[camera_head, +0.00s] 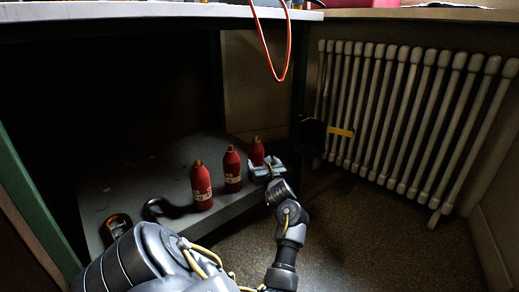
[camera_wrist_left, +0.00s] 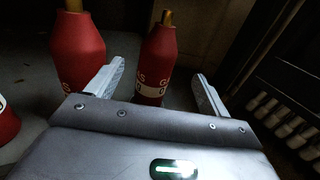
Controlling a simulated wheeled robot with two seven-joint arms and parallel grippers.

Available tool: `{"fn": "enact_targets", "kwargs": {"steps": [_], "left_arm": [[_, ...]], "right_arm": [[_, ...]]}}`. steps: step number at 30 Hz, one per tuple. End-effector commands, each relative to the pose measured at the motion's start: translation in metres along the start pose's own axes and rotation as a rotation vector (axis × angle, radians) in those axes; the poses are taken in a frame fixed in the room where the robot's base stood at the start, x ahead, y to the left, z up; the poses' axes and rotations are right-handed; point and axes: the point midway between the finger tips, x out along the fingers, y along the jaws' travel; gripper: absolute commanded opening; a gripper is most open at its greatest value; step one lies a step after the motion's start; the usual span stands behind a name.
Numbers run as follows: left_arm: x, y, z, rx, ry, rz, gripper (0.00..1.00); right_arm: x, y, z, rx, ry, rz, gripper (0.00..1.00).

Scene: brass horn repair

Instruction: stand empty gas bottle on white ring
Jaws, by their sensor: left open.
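Three red gas bottles with brass tops and pale label bands stand in a row on a low grey shelf: a near one (camera_head: 201,188), a middle one (camera_head: 232,172) and a far one (camera_head: 256,151). My left gripper (camera_head: 265,170) is open beside the far bottle and hides its lower part. In the left wrist view, the far bottle (camera_wrist_left: 158,60) stands upright beyond and between the open fingers (camera_wrist_left: 155,88). The middle bottle (camera_wrist_left: 78,50) is left of the left finger. I cannot make out a white ring. My right gripper is not in view.
The low grey shelf (camera_head: 150,170) lies under a bench (camera_head: 130,12). A dark curved object (camera_head: 160,208) and a ring-shaped item (camera_head: 118,224) lie near its front left. An orange cable (camera_head: 288,60) hangs above. A white radiator (camera_head: 410,115) lines the right wall.

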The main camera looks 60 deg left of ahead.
Motion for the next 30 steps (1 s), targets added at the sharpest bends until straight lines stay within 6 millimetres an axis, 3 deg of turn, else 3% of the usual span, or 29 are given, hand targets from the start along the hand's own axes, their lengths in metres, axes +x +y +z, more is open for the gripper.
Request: {"fn": "enact_targets", "kwargs": {"steps": [6,17,20,23,26,29,30], "left_arm": [[-0.029,0.0,0.001,0.001,0.001,0.0,0.8],[-0.036,0.0,0.001,0.002,-0.002,0.0,0.8],[-0.04,-0.009,0.015,0.039,-0.038,-0.019,0.8],[-0.057,-0.034,0.059,0.156,-0.151,-0.062,0.8],[-0.095,-0.068,0.133,0.344,-0.358,-0.09,0.8],[-0.157,-0.095,0.218,0.55,-0.621,-0.046,0.8],[-0.187,-0.101,0.25,0.623,-0.725,-0.001,0.8]], "right_arm": [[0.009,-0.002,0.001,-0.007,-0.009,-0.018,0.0],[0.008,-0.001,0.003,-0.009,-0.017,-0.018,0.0],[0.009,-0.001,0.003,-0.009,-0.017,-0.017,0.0],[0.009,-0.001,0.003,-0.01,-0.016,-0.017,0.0],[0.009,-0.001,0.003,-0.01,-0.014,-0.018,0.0],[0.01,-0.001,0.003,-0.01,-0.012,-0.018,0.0],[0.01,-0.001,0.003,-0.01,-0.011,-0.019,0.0]]}}
